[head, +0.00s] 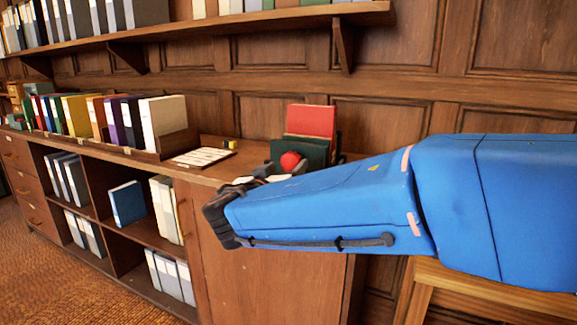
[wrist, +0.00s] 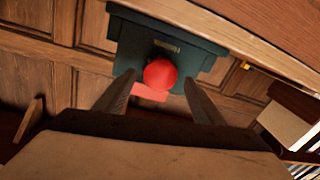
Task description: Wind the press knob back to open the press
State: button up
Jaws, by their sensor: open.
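The press is a dark green block (wrist: 203,48) with a round red knob (wrist: 160,74) on its near face. In the head view the red knob (head: 290,161) shows just above my blue arm, with the green press body (head: 312,152) behind it on the cabinet top. My gripper (wrist: 158,100) is open, its two fingers apart on either side of the knob in the wrist picture. The knob looks ahead of the fingertips; I cannot tell the exact gap. In the head view my arm hides the lower part of the press and most of the gripper.
A red book or board (head: 311,121) stands behind the press. A light card tray (head: 202,157) and a small yellow block (head: 230,145) lie to its left on the cabinet top (head: 215,172). Several coloured binders (head: 110,120) stand further left. A shelf (head: 250,22) runs above.

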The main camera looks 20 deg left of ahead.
jog(key=shift+w, duration=1.25)
jog(key=shift+c, duration=0.2)
jog(key=c, duration=1)
jog(key=shift+n, duration=0.4)
